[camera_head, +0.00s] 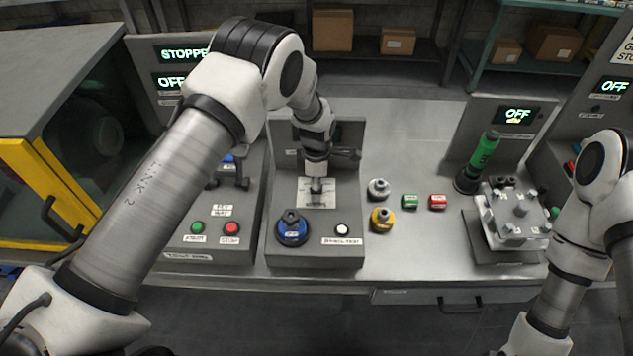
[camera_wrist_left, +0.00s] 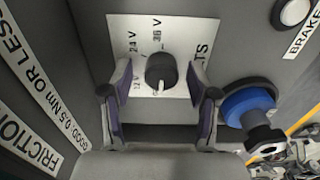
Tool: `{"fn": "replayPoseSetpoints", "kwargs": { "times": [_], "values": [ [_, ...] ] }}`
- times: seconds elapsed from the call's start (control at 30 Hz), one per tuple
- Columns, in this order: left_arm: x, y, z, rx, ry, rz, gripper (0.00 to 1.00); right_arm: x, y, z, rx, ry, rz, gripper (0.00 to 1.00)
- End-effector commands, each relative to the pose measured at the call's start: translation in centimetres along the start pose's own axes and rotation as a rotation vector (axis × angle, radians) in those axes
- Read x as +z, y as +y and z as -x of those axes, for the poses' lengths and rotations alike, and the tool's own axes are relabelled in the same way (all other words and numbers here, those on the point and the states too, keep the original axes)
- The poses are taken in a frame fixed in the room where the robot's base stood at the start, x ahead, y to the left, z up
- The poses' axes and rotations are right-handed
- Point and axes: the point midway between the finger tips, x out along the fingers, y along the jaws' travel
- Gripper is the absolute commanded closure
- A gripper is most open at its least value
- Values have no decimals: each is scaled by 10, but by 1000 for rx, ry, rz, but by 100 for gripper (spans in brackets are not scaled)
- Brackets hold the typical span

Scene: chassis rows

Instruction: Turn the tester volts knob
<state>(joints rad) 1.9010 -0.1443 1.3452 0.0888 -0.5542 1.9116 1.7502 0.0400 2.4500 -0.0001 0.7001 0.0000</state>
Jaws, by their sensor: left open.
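The tester volts knob (camera_wrist_left: 160,68) is a small dark round knob with a white pointer mark, on a white label plate (camera_wrist_left: 183,32) with 24 V and 36 V markings. In the left wrist view its pointer mark faces the bottom of the picture. My left gripper (camera_wrist_left: 160,82) is open, one finger on each side of the knob, with visible gaps to both. In the head view my left gripper (camera_head: 316,172) is over the label plate (camera_head: 318,203) on the grey tester box (camera_head: 350,254). My right arm is at the right edge; its gripper is out of view.
A blue knob (camera_head: 292,228) and a white brake-test button (camera_head: 342,230) sit below the plate on the same box. Green and red buttons (camera_head: 231,228) are on the panel to the left. A green-handled tool (camera_head: 486,150) and a metal fixture (camera_head: 515,215) stand at right.

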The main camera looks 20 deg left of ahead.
Motion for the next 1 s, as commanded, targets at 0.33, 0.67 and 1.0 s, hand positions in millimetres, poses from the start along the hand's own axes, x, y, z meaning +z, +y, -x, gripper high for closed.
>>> {"fn": "replayPoseSetpoints", "kwargs": {
  "times": [0.33,0.67,1.0],
  "values": [
    [0,0,0,0,0,0,100,0,0,-1,0,0,0,17],
    [0,0,-1,-1,1,-26,100,0,0,-3,0,0,0,17],
    [0,0,-2,-1,1,-207,100,0,0,-16,0,0,0,17]
  ]
}}
